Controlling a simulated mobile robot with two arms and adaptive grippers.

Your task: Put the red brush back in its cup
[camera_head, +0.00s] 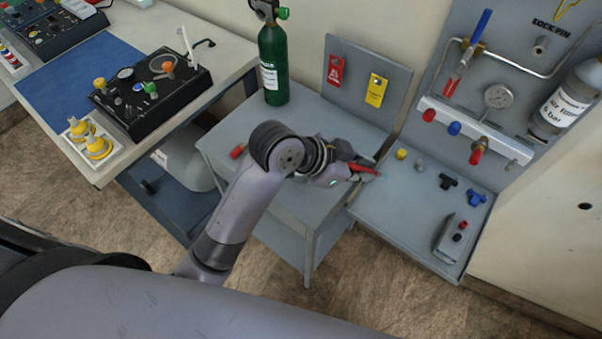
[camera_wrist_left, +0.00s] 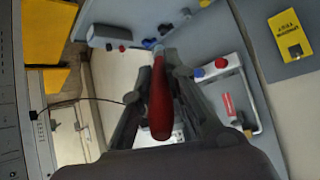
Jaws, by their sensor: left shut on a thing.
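My left gripper (camera_head: 352,168) is shut on a red brush, whose red part (camera_head: 364,169) shows at the fingertips in the head view. It is held near the seam between the grey side table and the grey panel bench. In the left wrist view the red handle (camera_wrist_left: 159,100) lies between the two dark fingers and points back toward the camera; its far end is hard to make out. I cannot make out the brush's cup in either view. My right gripper is not in view.
A green cylinder (camera_head: 273,62) stands on the side table (camera_head: 318,118), near a small red item (camera_head: 237,151). An upright board holds a red tag (camera_head: 335,71) and a yellow tag (camera_head: 376,90). The panel bench (camera_head: 400,215) carries several small fittings and a grey block (camera_head: 449,240).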

